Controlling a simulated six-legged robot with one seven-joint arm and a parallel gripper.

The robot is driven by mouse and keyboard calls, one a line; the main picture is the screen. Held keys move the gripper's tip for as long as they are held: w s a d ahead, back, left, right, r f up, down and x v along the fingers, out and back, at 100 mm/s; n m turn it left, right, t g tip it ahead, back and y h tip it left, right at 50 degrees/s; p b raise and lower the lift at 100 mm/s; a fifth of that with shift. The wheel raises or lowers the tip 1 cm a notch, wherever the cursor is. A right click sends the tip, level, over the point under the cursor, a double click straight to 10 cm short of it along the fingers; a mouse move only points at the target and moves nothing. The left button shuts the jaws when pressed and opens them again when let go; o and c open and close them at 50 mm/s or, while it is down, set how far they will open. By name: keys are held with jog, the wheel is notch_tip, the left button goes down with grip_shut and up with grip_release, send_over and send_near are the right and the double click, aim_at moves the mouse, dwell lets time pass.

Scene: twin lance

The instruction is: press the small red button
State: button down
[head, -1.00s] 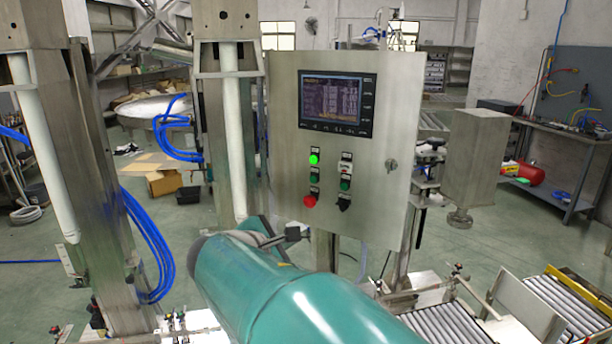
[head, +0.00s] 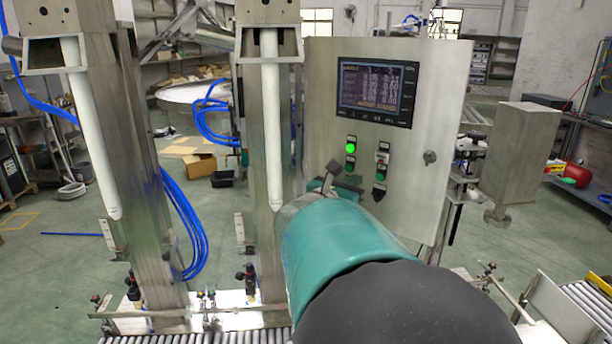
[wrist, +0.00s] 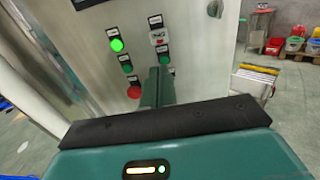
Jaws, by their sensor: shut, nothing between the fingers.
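The small red button (wrist: 134,91) is on the steel control panel (head: 440,110), low in the left column of controls. In the wrist view it shows just left of my gripper's shut fingers (wrist: 158,86). I cannot tell if they touch the panel. In the head view my gripper (head: 333,168) is in front of the panel's lower left, and my arm hides the red button. Above the red button are a green button (wrist: 127,69) and a lit green lamp (wrist: 117,45).
A second column holds another green button (head: 380,174) and a black switch (head: 379,194). A display screen (head: 375,93) is above. A steel post with a white tube (head: 271,130) stands left of the panel. Roller conveyors (head: 562,325) lie low at the right.

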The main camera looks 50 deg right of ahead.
aim_at(381, 161)
jog(key=d, duration=1.2)
jog(key=shift+w+d, duration=0.15)
jog(key=shift+w, duration=0.05)
